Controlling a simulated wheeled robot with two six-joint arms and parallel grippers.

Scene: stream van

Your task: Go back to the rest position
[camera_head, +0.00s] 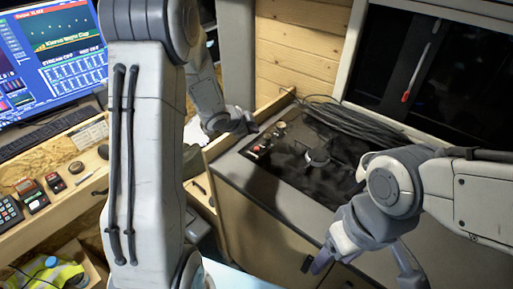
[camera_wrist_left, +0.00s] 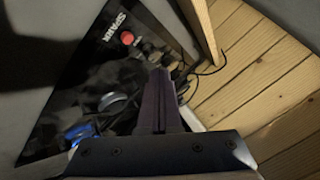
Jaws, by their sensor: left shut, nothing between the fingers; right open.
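My left gripper (camera_head: 246,122) is beyond my large left arm in the head view, near the wooden edge of the counter with the dark panel. Its two fingers lie together with nothing between them; they also show in the left wrist view (camera_wrist_left: 160,100), over the panel's edge. My right gripper (camera_head: 362,268) is at the lower right of the head view, pointing down in front of the grey cabinet. Its fingers are spread apart and no object shows between them. My left arm hides part of the desk and floor behind it.
The dark panel (camera_head: 305,165) carries a red button (camera_wrist_left: 127,38), knobs and a round ring-like part. Black cables (camera_head: 355,121) lie coiled behind it. A wooden plank wall (camera_head: 300,45) stands behind. At left are a monitor (camera_head: 62,50), a keyboard (camera_head: 45,133) and small devices on a desk.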

